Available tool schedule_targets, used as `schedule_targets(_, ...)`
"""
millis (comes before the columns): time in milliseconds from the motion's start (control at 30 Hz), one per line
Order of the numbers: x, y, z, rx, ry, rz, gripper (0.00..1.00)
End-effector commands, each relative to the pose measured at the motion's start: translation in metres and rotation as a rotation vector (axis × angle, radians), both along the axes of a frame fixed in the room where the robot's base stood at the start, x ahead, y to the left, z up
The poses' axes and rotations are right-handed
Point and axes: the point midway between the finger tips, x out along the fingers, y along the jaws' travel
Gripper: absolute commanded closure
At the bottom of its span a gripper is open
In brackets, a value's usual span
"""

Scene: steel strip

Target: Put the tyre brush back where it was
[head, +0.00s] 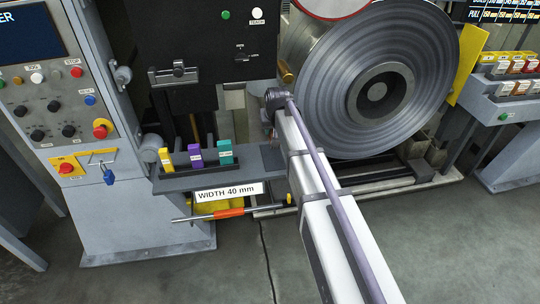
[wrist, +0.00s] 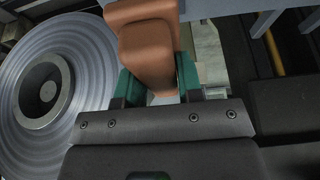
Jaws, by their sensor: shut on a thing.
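In the wrist view my gripper (wrist: 158,82) has its two green fingers closed on the sides of a brown, block-shaped thing (wrist: 150,50), which I take to be the tyre brush. In the head view my arm reaches up to the dark wrist (head: 275,98), just left of the big steel coil. The gripper and the held thing are mostly hidden there. I cannot tell whether the held thing touches anything.
The steel coil (head: 430,70) stands close right of my wrist; it also fills the left of the wrist view (wrist: 85,75). A grey shelf (head: 262,162) holds yellow, purple and teal blocks. A rod with an orange grip (head: 230,212) lies below. A control panel (head: 55,100) stands left.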

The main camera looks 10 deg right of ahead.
Motion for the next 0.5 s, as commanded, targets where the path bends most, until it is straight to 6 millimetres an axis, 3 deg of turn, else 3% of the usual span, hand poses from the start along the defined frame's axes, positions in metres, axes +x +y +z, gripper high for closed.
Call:
schedule_targets(33,0.000,0.000,-0.026,0.000,0.000,0.000,0.88)
schedule_targets(100,0.000,0.000,-0.044,0.000,0.000,0.000,0.88)
schedule_targets(333,0.000,0.000,-0.053,0.000,0.000,0.000,0.88)
schedule_targets(500,0.000,0.000,-0.087,0.000,-0.001,0.000,0.88)
